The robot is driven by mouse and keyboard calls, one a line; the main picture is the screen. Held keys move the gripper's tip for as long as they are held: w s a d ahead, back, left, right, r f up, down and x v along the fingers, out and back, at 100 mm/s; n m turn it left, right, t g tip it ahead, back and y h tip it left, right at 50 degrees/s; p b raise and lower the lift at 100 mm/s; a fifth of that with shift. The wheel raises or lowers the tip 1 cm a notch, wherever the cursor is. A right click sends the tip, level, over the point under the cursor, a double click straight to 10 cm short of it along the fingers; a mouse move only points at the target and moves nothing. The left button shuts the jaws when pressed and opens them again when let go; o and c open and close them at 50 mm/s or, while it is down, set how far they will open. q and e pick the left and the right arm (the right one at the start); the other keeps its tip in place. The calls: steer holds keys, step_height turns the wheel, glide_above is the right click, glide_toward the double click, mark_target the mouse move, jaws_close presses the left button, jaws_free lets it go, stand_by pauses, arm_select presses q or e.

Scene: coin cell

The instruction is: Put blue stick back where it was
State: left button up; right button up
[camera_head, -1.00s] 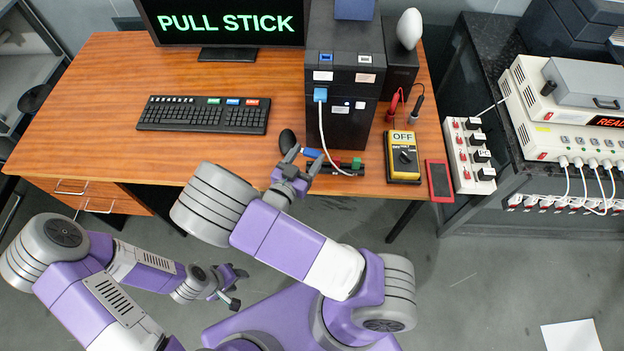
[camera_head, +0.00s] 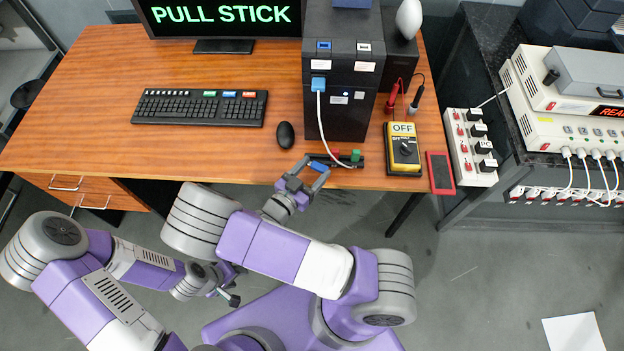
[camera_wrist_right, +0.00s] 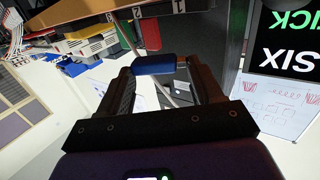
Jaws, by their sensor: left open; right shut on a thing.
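The blue stick (camera_head: 318,166) is between the fingers of my right gripper (camera_head: 304,173), near the table's front edge. In the right wrist view the blue stick (camera_wrist_right: 155,64) spans the gap between the two fingertips. The black holder (camera_head: 359,163) lies just right of the gripper, by the front edge, with a red stick (camera_head: 335,154) and a green stick (camera_head: 355,155). My gripper hides part of the holder's left end. My left gripper (camera_head: 232,285) is open and empty, low in front of the table.
A black computer tower (camera_head: 340,105) stands behind the holder, and its white cable (camera_head: 323,130) hangs down over it. A mouse (camera_head: 285,134) lies to the left and a yellow meter (camera_head: 403,148) to the right. The monitor (camera_head: 222,17) reads PULL STICK.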

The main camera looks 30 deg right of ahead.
mark_target(312, 183)
steer(key=shift+f+b, duration=0.75)
steer(key=shift+f, duration=1.65)
steer(key=shift+f, duration=0.2)
steer(key=o, duration=1.1)
